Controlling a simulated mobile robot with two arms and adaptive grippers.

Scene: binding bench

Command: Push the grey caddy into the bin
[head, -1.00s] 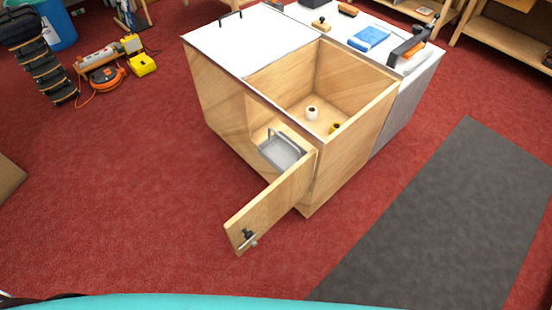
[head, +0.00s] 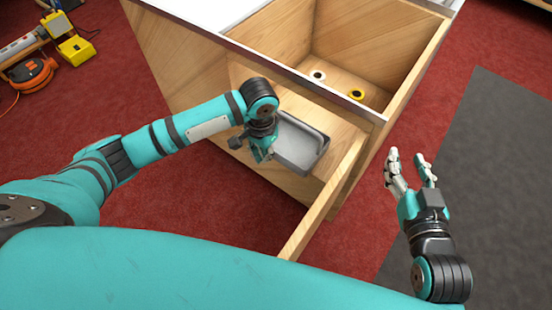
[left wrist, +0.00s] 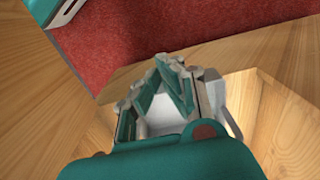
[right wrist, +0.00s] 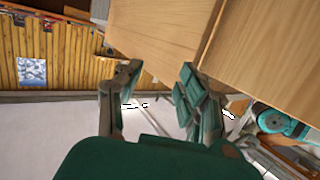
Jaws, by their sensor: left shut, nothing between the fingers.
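The grey caddy (head: 302,146), a shallow tray with a handle, sits in the open front of the wooden cabinet bin (head: 382,118). My left gripper (head: 262,154) is shut and empty, pointing down at the caddy's left edge; whether it touches is hard to tell. It partly hides the caddy.
The open wooden door (head: 325,200) swings out between the caddy and my right gripper. A white roll (head: 318,75) and a yellow roll (head: 356,94) lie inside the bin. A dark grey mat (head: 480,150) covers the clear floor at right.

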